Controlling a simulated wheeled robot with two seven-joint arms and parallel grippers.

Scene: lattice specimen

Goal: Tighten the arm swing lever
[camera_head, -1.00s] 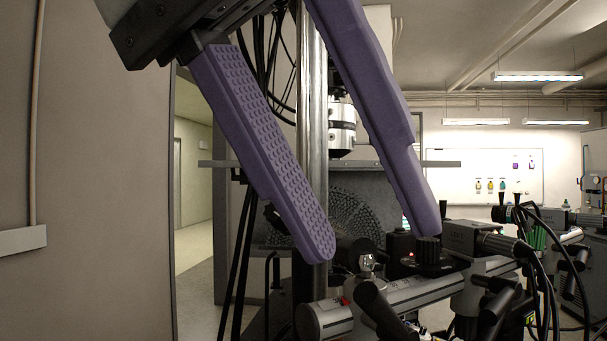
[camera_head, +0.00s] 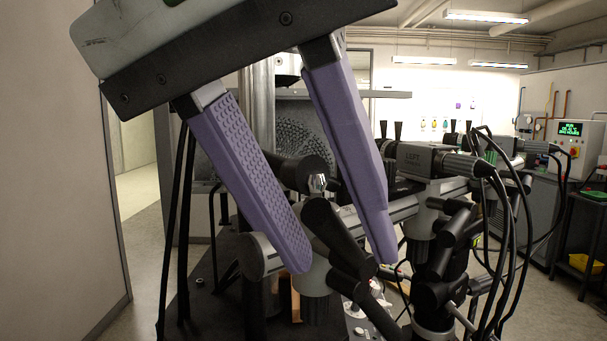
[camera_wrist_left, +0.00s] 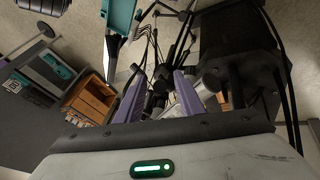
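My left gripper (camera_head: 344,263) reaches down from the top left in the head view, with two long purple fingers spread apart. It is open and nothing is held between the fingers. A black cylindrical lever (camera_head: 328,228) shows in the gap between them, on or near a grey horizontal arm (camera_head: 404,207). More black handles (camera_head: 440,290) stand to the right of the fingertips. I cannot tell which one is the arm swing lever, nor whether a fingertip touches anything. The left gripper also shows in the left wrist view (camera_wrist_left: 160,92). My right gripper is not recognisable in either view.
A grey unit marked LEFT (camera_head: 412,159) with looping black cables (camera_head: 508,235) stands right of the fingers. A metal column (camera_head: 257,110) rises behind them. A cabinet with a green display (camera_head: 570,129) is at the far right. Open floor (camera_head: 140,190) shows at left.

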